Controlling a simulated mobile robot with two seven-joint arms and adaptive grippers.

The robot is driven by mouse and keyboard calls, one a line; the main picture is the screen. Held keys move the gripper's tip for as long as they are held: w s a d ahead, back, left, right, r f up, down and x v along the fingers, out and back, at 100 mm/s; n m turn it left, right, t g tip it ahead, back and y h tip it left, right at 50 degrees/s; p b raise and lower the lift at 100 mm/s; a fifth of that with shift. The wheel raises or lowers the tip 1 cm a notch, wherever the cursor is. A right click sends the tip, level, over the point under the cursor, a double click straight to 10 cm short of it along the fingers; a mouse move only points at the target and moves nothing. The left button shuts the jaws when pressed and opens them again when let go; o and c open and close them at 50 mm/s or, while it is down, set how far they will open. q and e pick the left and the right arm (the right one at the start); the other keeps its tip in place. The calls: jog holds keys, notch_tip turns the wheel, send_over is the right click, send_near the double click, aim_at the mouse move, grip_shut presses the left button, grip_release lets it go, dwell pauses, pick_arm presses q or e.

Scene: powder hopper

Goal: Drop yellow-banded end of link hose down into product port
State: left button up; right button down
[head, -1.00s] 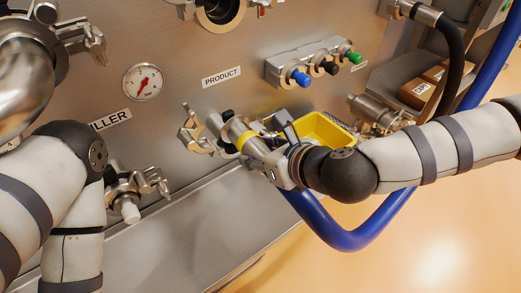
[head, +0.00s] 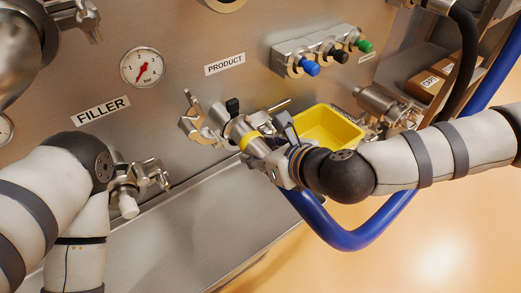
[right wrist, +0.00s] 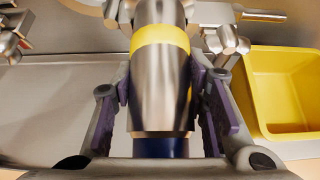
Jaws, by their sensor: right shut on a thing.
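The link hose is blue (head: 345,238), with a steel end carrying a yellow band (head: 249,140). My right gripper (head: 268,153) is shut on this steel end. In the right wrist view the purple finger pads of my gripper (right wrist: 162,90) flank the steel, below the yellow band (right wrist: 160,38). The hose end points up and left toward the panel below the PRODUCT label (head: 225,64). An open clamp (head: 197,122) is just left of its tip. The product port is largely hidden there, and I cannot tell whether the tip touches it. My left gripper is not in view.
A yellow bin (head: 350,140) stands right of the hose end and close by in the right wrist view (right wrist: 248,95). The filler fitting (head: 128,190) is at lower left, near my left arm. Blue, black and green knobs (head: 332,49) project above.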

jog(key=shift+s+f, duration=0.2)
jog(key=shift+f, duration=0.05)
jog(key=c, duration=1.3)
grip_release()
jog(key=shift+f, duration=0.1)
jog(key=shift+c, duration=0.2)
jog(key=o, duration=0.5)
jog(key=shift+d, duration=0.1)
jog(key=shift+c, duration=0.2)
jog(key=v, duration=0.7)
jog(key=shift+s+r, duration=0.15)
jog(key=shift+r, duration=0.15)
